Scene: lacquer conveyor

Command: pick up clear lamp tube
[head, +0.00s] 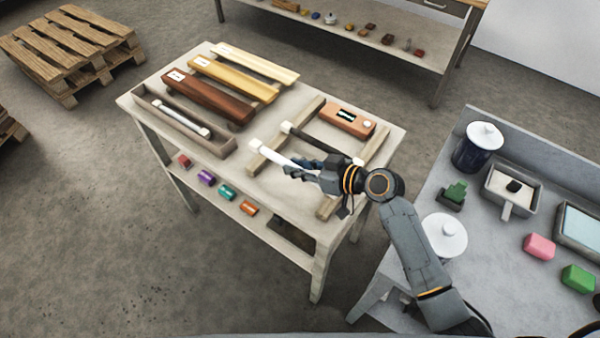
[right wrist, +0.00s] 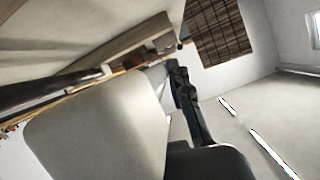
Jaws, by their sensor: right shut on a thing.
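My right gripper (head: 294,168) is shut on a pale white lamp tube (head: 272,153), above the rack on the wooden table. I cannot tell from its look whether this tube is the clear one. A dark tube with a pale end (head: 315,141) lies across the rack rails just behind it. Another tube, glassy with white ends (head: 184,118), lies in the long grey-brown tray (head: 216,147) at the left. In the right wrist view, a large pale rounded shape (right wrist: 100,130) fills the lower left beside a dark finger (right wrist: 186,100). My left gripper is not in view.
The wooden table (head: 262,189) also holds an orange device (head: 346,120) and long brown, yellow and cream pieces. Small coloured blocks lie on its lower shelf. The grey workbench (head: 405,259) at right carries a dark jar (head: 477,150), a white lid and coloured blocks.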

